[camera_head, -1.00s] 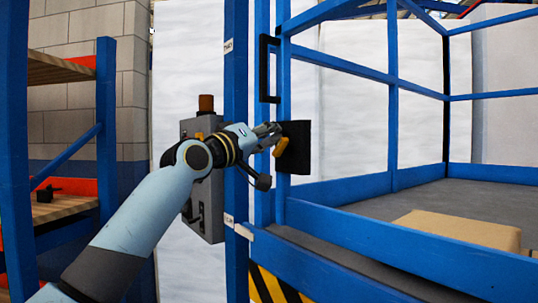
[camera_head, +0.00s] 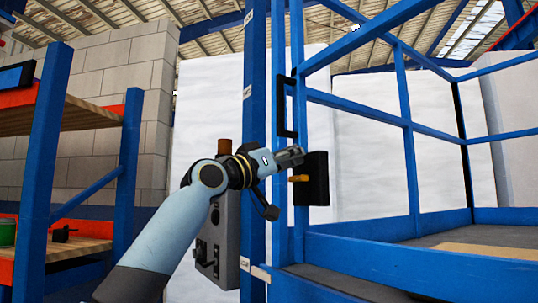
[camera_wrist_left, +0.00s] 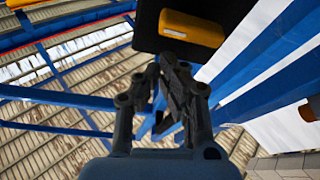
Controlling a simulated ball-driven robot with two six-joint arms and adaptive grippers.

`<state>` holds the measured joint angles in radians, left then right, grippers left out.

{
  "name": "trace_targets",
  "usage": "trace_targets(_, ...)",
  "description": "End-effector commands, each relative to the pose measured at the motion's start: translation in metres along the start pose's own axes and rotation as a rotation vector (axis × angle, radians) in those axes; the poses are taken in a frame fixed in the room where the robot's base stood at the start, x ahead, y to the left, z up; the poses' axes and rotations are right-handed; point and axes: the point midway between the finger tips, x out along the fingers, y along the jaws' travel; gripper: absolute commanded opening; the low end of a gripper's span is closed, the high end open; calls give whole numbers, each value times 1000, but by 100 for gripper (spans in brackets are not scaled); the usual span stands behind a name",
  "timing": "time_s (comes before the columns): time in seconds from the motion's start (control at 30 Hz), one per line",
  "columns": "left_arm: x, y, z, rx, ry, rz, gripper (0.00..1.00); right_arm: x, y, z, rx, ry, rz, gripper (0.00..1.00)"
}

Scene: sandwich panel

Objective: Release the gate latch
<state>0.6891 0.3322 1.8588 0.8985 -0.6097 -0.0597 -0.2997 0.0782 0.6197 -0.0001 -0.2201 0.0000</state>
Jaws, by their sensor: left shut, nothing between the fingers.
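The gate latch is a black plate (camera_head: 318,180) on the blue gate post, with a small yellow-orange handle (camera_head: 299,178) that lies about level, its end toward the left. My left gripper (camera_head: 301,153) is shut and empty, just above the handle and near the plate's upper left corner. In the left wrist view the shut fingertips (camera_wrist_left: 168,62) are just below the yellow handle (camera_wrist_left: 192,30) and the black plate (camera_wrist_left: 148,34). They look apart from the handle, but I cannot tell the depth. My right gripper is in neither view.
A black pull handle (camera_head: 286,106) is on the gate above the latch. A grey control box (camera_head: 217,240) hangs behind my left arm. A shelf rack (camera_head: 82,118) stands at left.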

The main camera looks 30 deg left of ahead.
Motion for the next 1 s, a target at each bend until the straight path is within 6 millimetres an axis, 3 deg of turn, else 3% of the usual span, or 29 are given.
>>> trace_targets(0.03,5,4,-19,3,5,0,0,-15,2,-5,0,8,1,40)
trace_targets(0.1,6,5,-30,7,4,-4,0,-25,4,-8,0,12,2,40)
trace_targets(0.17,-15,0,-19,12,-3,-7,0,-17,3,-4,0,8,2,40)
trace_targets(0.3,-50,-2,-16,12,-7,-6,0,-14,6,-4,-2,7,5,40)
trace_targets(0.5,-80,-4,-19,10,-3,-8,0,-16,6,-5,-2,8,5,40)
trace_targets(0.7,-93,-4,-19,4,0,-4,0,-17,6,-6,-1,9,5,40)
trace_targets(1.0,-94,-4,-19,3,2,-3,0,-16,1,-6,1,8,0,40)
